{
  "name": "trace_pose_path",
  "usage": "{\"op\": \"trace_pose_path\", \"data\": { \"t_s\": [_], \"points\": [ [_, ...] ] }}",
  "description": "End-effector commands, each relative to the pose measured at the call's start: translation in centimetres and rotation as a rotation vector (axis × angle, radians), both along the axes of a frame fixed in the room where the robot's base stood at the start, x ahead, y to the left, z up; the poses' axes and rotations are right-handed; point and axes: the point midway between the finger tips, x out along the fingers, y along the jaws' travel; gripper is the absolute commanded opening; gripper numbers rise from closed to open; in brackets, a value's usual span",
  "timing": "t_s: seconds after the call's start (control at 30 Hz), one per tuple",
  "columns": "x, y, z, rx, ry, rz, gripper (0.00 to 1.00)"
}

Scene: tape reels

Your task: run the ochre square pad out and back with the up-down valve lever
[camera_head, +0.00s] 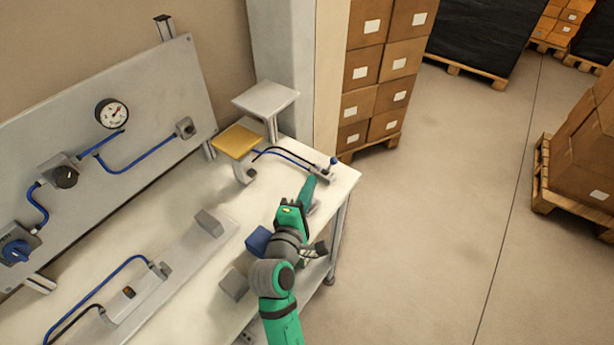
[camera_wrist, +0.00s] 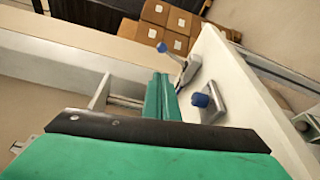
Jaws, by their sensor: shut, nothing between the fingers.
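The ochre square pad (camera_head: 237,141) sits level on a grey stand near the back right of the bench. A valve lever with a blue ball knob (camera_head: 333,161) stands at the right end of the bench, and its knob also shows in the wrist view (camera_wrist: 162,47). A second blue knob (camera_wrist: 200,100) on a grey plate shows nearer in the wrist view; my arm mostly hides it in the head view. I cannot tell which lever moves up-down. My gripper (camera_head: 314,184) is shut and empty, just left of the knobs in the wrist view (camera_wrist: 160,98), apparently touching neither.
A grey square plate (camera_head: 265,98) on a post stands behind the pad. Black and blue hoses run from the pad's stand to the lever. A gauge panel (camera_head: 140,100) backs the bench. Grey blocks (camera_head: 209,222) lie left of my arm. The bench (camera_head: 345,180) ends close right.

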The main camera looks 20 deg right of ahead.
Motion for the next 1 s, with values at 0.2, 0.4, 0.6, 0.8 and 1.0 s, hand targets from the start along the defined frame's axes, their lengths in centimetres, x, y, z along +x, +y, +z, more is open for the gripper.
{"op": "trace_pose_path", "data": {
  "t_s": [0.2,0.4,0.6,0.8,1.0],
  "points": [
    [-1.1,1.4,-0.1,0.001,0.001,0.005,0.00],
    [-1.1,2.1,-0.1,0.001,0.000,0.013,0.00],
    [-1.1,2.2,-0.1,0.001,-0.001,0.016,0.00],
    [-1.1,2.1,-0.1,0.001,0.000,0.014,0.00],
    [-1.2,1.8,-0.1,0.001,0.000,0.009,0.00]
  ]
}}
